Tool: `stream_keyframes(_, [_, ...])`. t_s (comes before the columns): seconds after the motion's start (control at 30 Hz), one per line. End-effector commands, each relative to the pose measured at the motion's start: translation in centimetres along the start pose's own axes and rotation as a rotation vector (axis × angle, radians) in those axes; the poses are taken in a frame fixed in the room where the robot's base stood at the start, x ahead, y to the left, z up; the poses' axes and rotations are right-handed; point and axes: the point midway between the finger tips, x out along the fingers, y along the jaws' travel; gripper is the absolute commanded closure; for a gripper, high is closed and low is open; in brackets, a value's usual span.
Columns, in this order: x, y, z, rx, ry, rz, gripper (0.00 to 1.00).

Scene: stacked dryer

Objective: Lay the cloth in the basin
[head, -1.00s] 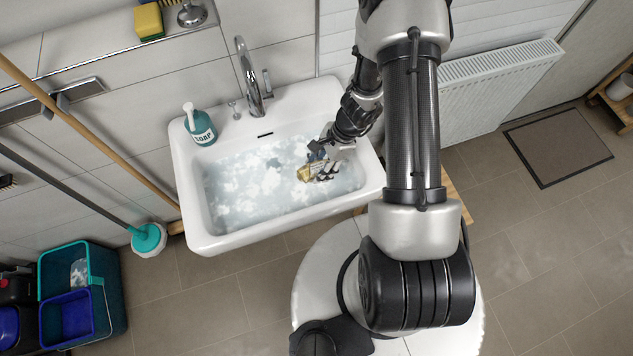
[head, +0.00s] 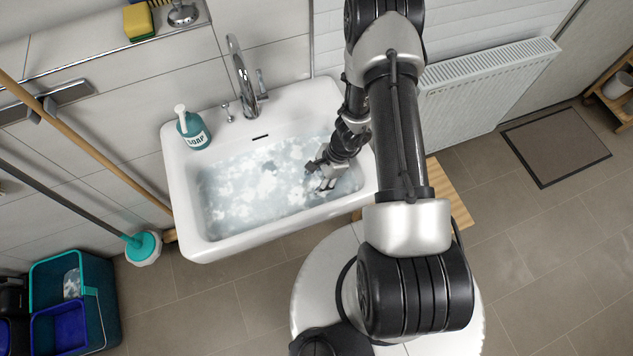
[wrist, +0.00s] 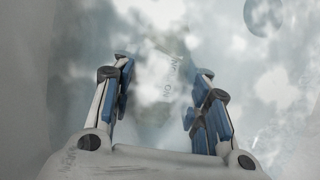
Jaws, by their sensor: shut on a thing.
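The white basin (head: 215,247) is full of cloudy water with white foam. My gripper (head: 324,181) reaches down into the water at the basin's right end. In the wrist view, my gripper's fingers (wrist: 160,90) with blue pads stand apart around a faint pale shape under the murky water, the cloth (wrist: 160,108), and are shut on it. Faint lettering shows there. The cloth cannot be made out in the head view, and its outline is hidden by water and foam.
A teal soap bottle (head: 194,131) stands on the basin's back left corner beside the chrome faucet (head: 243,80). The basin rim surrounds my gripper closely on the right. A radiator (head: 490,90) hangs on the wall to the right. Teal and blue buckets (head: 75,300) stand at lower left.

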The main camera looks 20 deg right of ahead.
Motion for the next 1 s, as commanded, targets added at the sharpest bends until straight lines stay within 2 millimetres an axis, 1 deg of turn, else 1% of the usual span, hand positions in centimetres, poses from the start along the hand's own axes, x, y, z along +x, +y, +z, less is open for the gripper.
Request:
stream_keyframes(0.07, [0.3,0.0,-0.1,0.0,0.0,0.0,0.79])
stream_keyframes(0.1, [0.3,0.0,-0.1,0.0,0.0,0.0,0.57])
stream_keyframes(0.4, [0.2,0.0,-0.1,0.0,0.0,0.0,0.37])
stream_keyframes(0.67, [0.2,0.0,-0.1,0.0,0.0,0.0,0.37])
stream_keyframes(0.8, [-0.2,0.0,0.1,0.0,0.0,0.001,0.37])
stream_keyframes(0.87, [-0.9,-0.1,0.1,0.0,0.0,-0.002,0.37])
stream_keyframes(0.97, [-2.9,-0.1,0.1,0.001,0.001,-0.003,0.37])
stream_keyframes(1.0, [-3.8,-0.1,0.1,0.001,0.001,-0.004,0.37])
